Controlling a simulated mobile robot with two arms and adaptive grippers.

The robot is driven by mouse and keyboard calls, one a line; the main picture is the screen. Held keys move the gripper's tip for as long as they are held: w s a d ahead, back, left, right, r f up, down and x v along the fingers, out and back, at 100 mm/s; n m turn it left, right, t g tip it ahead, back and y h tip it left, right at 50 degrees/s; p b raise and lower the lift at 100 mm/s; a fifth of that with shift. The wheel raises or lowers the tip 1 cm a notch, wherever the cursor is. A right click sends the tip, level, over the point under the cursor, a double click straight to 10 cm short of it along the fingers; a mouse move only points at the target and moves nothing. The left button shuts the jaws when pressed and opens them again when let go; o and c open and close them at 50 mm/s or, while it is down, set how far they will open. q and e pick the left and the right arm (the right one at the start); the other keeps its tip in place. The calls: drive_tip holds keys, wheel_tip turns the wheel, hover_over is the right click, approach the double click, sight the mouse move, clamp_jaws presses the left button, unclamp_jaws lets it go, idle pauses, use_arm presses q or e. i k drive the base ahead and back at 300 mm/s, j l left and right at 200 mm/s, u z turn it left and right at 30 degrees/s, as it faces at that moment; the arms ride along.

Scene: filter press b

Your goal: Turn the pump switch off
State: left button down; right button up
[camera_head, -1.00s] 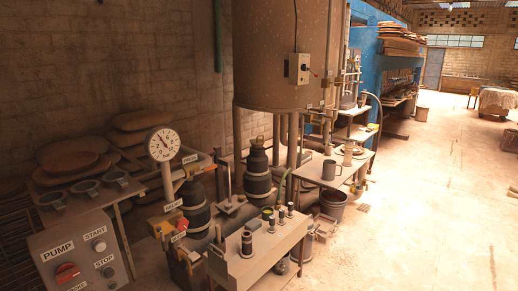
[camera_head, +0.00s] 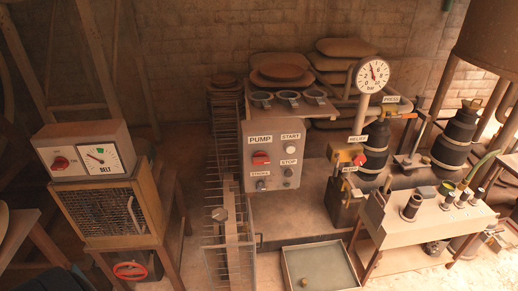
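The pump panel (camera_head: 276,178) is a grey box labelled PUMP, near the middle of the head view. The red pump switch (camera_head: 260,158) is a rotary knob on its left side, under the PUMP label. Buttons labelled START (camera_head: 290,150) and STOP (camera_head: 288,172) sit to its right, and another knob (camera_head: 261,185) is below the switch. The knob's exact setting is too small to read. Neither of my grippers shows in the view.
A pressure gauge (camera_head: 372,75) and a relief valve (camera_head: 359,159) stand right of the panel. A wooden cabinet (camera_head: 112,214) with a BELT control box (camera_head: 84,151) stands left. A shallow tray (camera_head: 320,267) lies on the floor below. Open floor shows at bottom right.

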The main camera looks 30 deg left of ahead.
sight(261, 158)
drive_tip(key=u, duration=0.95)
